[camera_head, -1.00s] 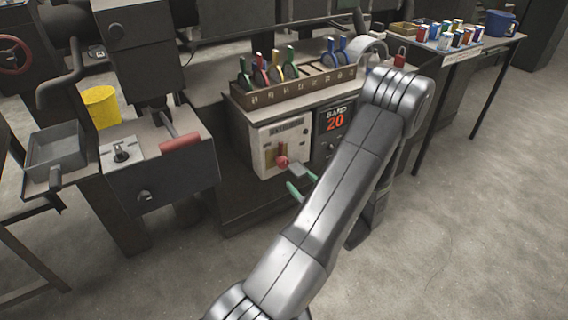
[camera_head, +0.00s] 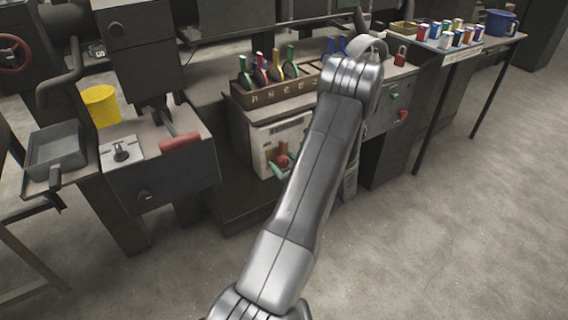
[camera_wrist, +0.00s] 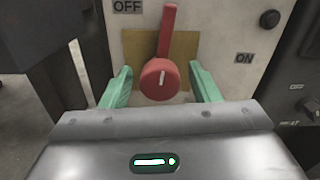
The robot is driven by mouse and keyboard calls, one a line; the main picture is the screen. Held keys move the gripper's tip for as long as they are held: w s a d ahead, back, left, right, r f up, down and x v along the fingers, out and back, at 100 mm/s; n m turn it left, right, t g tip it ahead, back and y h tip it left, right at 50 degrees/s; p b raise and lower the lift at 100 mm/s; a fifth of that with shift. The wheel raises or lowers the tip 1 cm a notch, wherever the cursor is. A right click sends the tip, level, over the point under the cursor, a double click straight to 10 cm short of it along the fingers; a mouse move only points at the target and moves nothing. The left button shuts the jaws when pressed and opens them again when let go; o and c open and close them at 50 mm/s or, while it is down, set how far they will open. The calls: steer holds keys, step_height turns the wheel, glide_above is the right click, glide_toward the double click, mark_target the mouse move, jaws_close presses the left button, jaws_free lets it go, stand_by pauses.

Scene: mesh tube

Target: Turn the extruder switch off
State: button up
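The extruder switch (camera_wrist: 160,75) is a red lever on a round red knob, mounted on a tan plate. In the wrist view the lever points up, with the OFF label (camera_wrist: 127,7) to its upper left and the ON label (camera_wrist: 244,58) to its right. My gripper (camera_wrist: 163,87) is open, with one green finger on each side of the knob. Gaps show between the fingers and the knob. In the head view the red switch (camera_head: 283,160) is partly covered, and a green fingertip shows just beside it.
The white switch panel (camera_head: 262,138) sits under a bench holding a brown rack (camera_head: 262,97) of colored-handled tools. A dark machine with a red handle (camera_head: 180,143) stands to the left. Green and red buttons (camera_head: 394,96) are right of my arm. Open floor lies at the right.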

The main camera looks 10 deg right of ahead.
steer(key=c, duration=0.8)
steer(key=shift+f+n+b, duration=0.15)
steer(key=shift+n+b, duration=0.35)
steer(key=shift+b, duration=0.55)
steer(key=shift+c, duration=0.2)
steer(key=o, duration=1)
steer(key=v, duration=1.4)
steer(key=shift+w+r, duration=0.1)
steer(key=shift+r, duration=0.1)
